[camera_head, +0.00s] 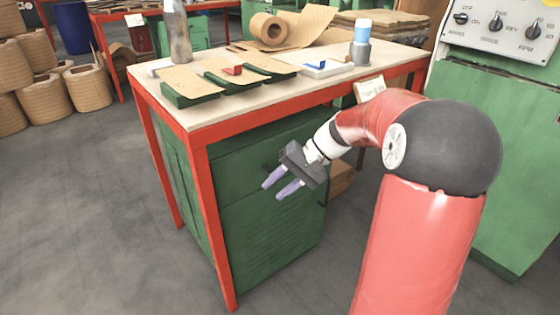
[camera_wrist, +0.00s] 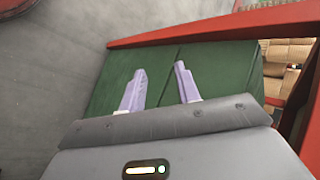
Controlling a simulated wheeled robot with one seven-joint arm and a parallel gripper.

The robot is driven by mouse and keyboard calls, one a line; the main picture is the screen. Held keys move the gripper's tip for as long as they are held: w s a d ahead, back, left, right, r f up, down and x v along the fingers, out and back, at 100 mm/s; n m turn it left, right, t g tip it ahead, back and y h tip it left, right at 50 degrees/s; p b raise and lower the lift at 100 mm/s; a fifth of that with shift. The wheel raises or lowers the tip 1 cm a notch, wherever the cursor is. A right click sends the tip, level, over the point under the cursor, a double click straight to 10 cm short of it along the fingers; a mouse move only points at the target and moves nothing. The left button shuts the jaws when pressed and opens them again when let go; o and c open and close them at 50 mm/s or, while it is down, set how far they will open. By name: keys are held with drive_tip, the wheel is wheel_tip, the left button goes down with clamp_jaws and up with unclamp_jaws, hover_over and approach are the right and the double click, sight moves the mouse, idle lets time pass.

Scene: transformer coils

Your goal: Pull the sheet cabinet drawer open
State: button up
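The green sheet cabinet (camera_head: 265,235) stands under the red-framed workbench. A seam crosses its front below an upper panel, which looks like the drawer front (camera_head: 232,185) and appears flush. Its handle is not clear; my gripper hides part of this front. My gripper (camera_head: 273,190) is in front of the upper part of the cabinet, its two pale purple fingers pointing left and slightly down. In the wrist view the fingers (camera_wrist: 160,72) are apart with nothing between them. Behind them is the green cabinet (camera_wrist: 215,62) with a dark seam. I cannot tell whether the fingers touch it.
The workbench top (camera_head: 205,120) holds trays with brown sheets (camera_head: 230,80), a paper roll (camera_head: 268,28) and bottles. Its red front leg (camera_head: 215,225) stands at the cabinet's left corner. A green control machine (camera_head: 510,130) is at right.

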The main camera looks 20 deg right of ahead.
drive_tip(key=w+d+m+t+y+b, duration=0.1)
drive_tip(key=w+d+m+t+y, duration=0.35)
drive_tip(key=d, duration=0.95)
drive_tip(key=shift+n+t+y, duration=0.35)
drive_tip(key=shift+n+y, duration=0.3)
drive_tip(key=shift+n, duration=0.3)
drive_tip(key=x, duration=0.5)
drive_tip(key=w+b+x, duration=0.1)
drive_tip(key=x, duration=0.2)
drive_tip(key=shift+w+f, duration=0.25)
drive_tip(key=shift+f, duration=0.15)
drive_tip(key=shift+c, duration=0.2)
clamp_jaws()
